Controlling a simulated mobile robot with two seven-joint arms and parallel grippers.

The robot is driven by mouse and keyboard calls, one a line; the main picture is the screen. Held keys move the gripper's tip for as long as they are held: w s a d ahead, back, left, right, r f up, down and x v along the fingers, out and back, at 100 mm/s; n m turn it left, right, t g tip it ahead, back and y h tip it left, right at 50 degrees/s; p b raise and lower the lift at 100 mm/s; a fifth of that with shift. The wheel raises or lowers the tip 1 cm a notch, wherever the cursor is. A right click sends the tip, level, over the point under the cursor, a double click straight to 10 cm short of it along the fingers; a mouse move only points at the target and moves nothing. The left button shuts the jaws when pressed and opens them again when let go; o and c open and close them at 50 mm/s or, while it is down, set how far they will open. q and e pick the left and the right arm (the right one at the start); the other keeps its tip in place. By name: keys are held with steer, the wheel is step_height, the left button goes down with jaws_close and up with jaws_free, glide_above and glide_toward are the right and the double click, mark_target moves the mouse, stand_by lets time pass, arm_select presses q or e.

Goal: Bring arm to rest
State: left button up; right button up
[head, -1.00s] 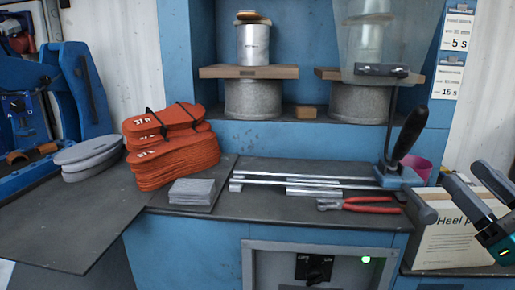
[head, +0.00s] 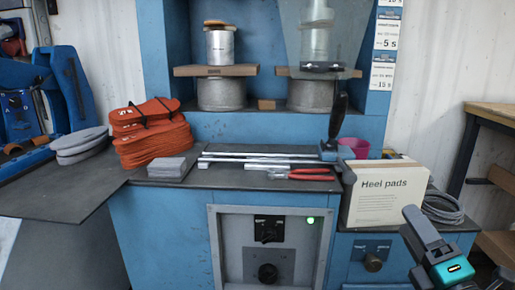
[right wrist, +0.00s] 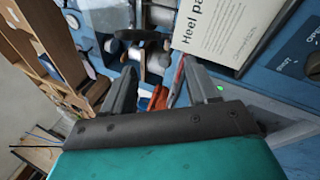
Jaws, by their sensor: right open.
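My right gripper (head: 407,220) is at the lower right of the head view, in front of the cabinet and lower than the heel pads box. Its two fingers are apart with nothing between them. The right wrist view also shows the open fingers (right wrist: 160,84), with the bench blurred and tilted beyond them. My left gripper is not in view.
Red-handled pliers (head: 300,175), metal bars (head: 250,158), a grey pad stack (head: 166,168) and orange soles (head: 150,140) lie on the bench. A wooden table (head: 495,112) stands right.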

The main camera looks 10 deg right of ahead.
steer(key=s+a+f+m+g+y, duration=0.2)
steer(key=s+a+f+m+g, duration=0.25)
steer(key=a+f+m, duration=0.6)
steer(key=s+a+f+m+g+y, duration=0.1)
steer(key=s+a+f+m+g, duration=0.2)
steer(key=a+f+m+g, duration=0.75)
arm_select(q)
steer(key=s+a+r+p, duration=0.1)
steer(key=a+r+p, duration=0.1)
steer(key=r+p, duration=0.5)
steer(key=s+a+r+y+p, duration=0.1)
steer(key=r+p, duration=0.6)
steer(key=p, duration=0.8)
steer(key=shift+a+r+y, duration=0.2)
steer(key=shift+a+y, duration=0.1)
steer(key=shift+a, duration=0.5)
arm_select(e)
steer(key=s+d+r+t, duration=0.1)
steer(key=d+r+t, duration=0.1)
steer(key=r, duration=0.3)
steer(key=s+d+r+n+t+h, duration=0.1)
steer(key=s+d+r+t, duration=0.1)
steer(key=r, duration=0.3)
steer(key=shift+d+r, duration=0.15)
steer(key=shift+d, duration=0.2)
